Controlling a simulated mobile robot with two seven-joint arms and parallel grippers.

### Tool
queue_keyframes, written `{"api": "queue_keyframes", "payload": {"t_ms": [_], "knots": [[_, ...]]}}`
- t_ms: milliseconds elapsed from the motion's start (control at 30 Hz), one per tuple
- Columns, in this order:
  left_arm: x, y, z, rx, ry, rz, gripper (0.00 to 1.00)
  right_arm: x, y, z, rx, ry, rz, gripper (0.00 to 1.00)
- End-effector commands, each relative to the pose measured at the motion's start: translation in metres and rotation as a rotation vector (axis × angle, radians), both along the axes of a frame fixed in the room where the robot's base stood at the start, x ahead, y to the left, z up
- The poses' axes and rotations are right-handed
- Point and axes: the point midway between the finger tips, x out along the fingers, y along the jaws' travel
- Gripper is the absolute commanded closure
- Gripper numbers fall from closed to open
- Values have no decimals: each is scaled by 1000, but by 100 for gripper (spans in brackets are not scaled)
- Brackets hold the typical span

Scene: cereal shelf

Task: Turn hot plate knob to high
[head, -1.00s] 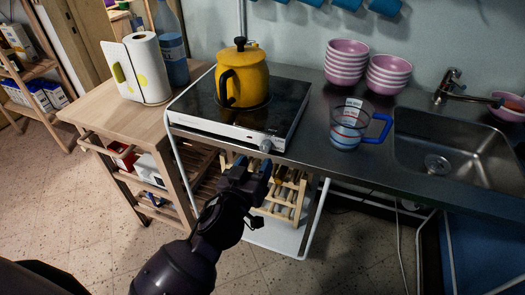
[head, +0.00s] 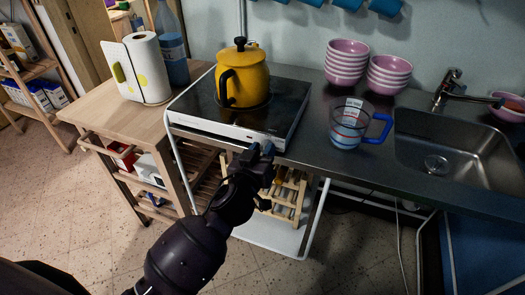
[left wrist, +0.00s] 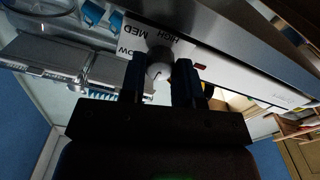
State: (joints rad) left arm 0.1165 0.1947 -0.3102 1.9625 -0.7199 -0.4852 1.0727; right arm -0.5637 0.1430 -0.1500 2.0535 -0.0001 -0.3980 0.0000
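The hot plate (head: 190,123) is a flat black-topped unit with a white front panel, on the counter. My left gripper (head: 262,150) reaches the panel from below. In the head view the gripper hides the knob. My right gripper is not in view.
A yellow kettle (head: 242,80) stands on the hot plate. A measuring cup (head: 347,125) with a blue handle is to the right, before pink bowls (head: 346,62) and a sink (head: 455,150). A wooden cart (head: 125,118) stands left. A wooden rack (head: 288,195) is below the counter.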

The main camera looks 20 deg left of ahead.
Motion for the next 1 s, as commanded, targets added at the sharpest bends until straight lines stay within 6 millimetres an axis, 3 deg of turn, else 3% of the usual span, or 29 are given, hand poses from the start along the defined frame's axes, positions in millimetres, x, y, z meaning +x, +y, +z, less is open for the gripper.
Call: {"api": "queue_keyframes", "payload": {"t_ms": [33,133,567,1000], "knots": [[0,0,0,0,0,0,80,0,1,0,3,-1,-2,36],[0,0,0,0,0,0,94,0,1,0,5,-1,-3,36],[0,0,3,98,-6,2,94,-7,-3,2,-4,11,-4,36],[0,-1,4,478,-20,1,94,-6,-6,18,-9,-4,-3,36]]}}
